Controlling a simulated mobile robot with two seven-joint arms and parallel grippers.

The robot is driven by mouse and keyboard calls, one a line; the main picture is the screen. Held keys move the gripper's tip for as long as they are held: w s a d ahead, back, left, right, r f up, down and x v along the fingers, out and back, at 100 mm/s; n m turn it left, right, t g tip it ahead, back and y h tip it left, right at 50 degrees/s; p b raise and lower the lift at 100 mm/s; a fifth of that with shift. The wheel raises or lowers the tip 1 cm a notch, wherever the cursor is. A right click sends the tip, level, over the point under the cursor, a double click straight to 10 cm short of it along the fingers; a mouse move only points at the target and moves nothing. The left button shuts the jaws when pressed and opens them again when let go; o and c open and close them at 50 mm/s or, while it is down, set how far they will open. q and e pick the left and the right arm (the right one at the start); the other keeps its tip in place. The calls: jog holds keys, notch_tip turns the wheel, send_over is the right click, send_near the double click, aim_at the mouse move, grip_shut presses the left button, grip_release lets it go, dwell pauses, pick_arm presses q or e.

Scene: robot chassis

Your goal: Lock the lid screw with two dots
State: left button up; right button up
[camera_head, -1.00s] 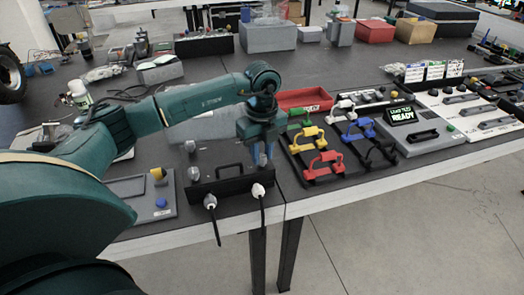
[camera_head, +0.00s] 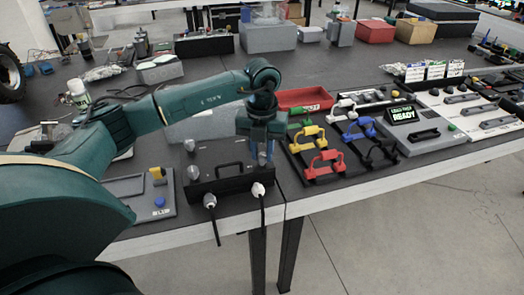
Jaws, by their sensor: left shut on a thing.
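The black box (camera_head: 222,187) with a dark lid and a black handle (camera_head: 229,169) stands near the table's front edge. Two silver lid screws show at its left side, a rear one (camera_head: 189,145) and a front one (camera_head: 194,172). My left gripper (camera_head: 262,158) points straight down at the box's right side. It is shut on a lid screw there, which its fingers mostly hide. Dot marks on the screws are too small to make out. My right gripper is not in view.
Two white plugs with black cables (camera_head: 210,201) are at the box's front. A grey panel with a blue button (camera_head: 160,202) lies to its left. A rack with coloured handles (camera_head: 322,166) and a red tray (camera_head: 304,100) are to the right.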

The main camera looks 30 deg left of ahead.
aim_at(262, 155)
pick_arm(q)
jog(key=m, duration=0.4)
jog(key=shift+m+b, duration=0.35)
jog(key=shift+m, duration=0.05)
jog(key=shift+m+b, duration=0.4)
jog(key=shift+m, duration=2.1)
jog(key=o, duration=1)
notch_tip(262, 155, up, 13)
jog(key=shift+r, duration=0.1)
